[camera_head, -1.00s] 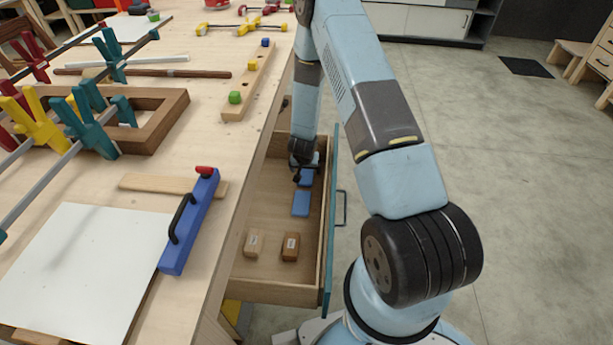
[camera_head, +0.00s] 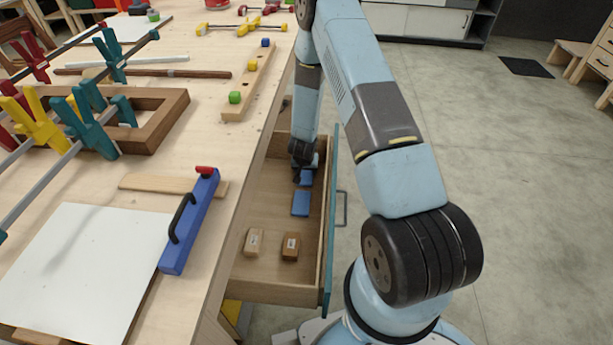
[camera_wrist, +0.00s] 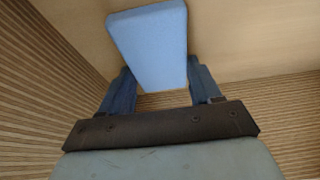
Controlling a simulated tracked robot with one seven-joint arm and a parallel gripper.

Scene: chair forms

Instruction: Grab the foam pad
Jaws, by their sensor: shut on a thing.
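A light blue foam pad (camera_wrist: 150,45) is between the two fingers of my gripper (camera_wrist: 160,85) in the wrist view. The gripper is shut on it, and the pad stands out beyond the fingertips. In the head view my gripper (camera_head: 302,176) is inside the open drawer, towards its far end.
The open drawer (camera_head: 272,292) has walls close around my gripper. Two small wooden blocks, one pale (camera_head: 253,242) and one brown (camera_head: 290,246), stand at its near end. The workbench (camera_head: 205,240) on the left holds clamps, a wooden frame and a blue level-like tool (camera_head: 190,225).

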